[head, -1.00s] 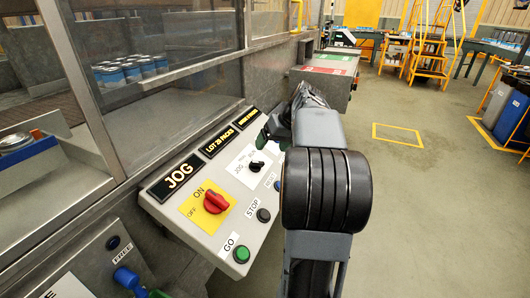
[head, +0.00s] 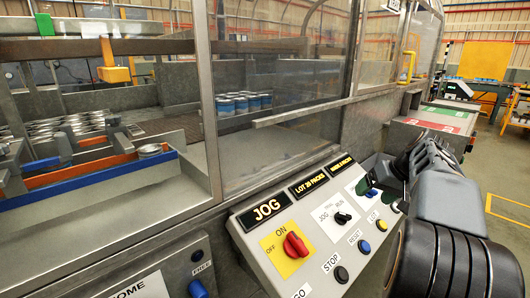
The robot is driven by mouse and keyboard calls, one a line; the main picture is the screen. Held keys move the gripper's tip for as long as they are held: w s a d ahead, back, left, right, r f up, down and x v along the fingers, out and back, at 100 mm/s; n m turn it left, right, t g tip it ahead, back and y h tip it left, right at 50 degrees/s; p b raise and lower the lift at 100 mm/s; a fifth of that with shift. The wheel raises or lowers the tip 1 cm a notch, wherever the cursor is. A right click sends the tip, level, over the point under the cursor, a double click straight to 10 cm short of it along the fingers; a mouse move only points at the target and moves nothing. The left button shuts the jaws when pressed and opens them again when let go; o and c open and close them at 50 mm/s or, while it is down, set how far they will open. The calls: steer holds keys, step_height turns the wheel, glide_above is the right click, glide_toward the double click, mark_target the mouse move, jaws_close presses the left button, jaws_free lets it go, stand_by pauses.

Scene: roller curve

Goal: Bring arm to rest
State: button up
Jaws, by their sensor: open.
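My arm reaches forward at the right of the head view. My gripper (head: 380,172) is small and dark at its far end, close over the far right end of the control panel (head: 262,222). It is open, holds nothing I can see, and its fingertips are partly hidden. Whether it touches the panel I cannot tell. The panel carries a lit JOG display (head: 268,210), a red rotary switch (head: 295,245) on a yellow ON/OFF plate, a black JOG/RUN selector (head: 342,217), a black STOP button (head: 341,274) and a blue RESET button (head: 364,247).
Clear guard panes (head: 275,70) rise behind the panel. Inside stand several blue-banded cans (head: 243,104) and a blue rail (head: 90,188). A blue knob (head: 198,288) sits at the bottom front. A red-and-green-topped cabinet (head: 440,122) stands beyond my arm. Open floor (head: 500,185) lies at right.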

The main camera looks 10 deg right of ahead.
step_height(320, 180, down, 5)
steer(key=s+a+m+g+h+p, duration=0.1)
steer(key=s+a+m+h+p, duration=0.1)
steer(key=m, duration=0.1)
steer(key=s+a+r+n+p, duration=0.2)
steer(key=s+a+p, duration=0.1)
steer(key=a, duration=0.5)
steer(key=s+a+r+n+p, duration=0.2)
steer(key=a+p, duration=0.3)
steer(key=a, duration=0.3)
steer(key=s+a+r+n+h+p, duration=0.1)
steer(key=s+a+r+n+p, duration=0.1)
steer(key=s+a+p, duration=0.3)
steer(key=a, duration=0.3)
steer(key=shift+a+r+g, duration=0.2)
steer(key=shift+a+g, duration=0.1)
steer(key=shift+c, duration=0.4)
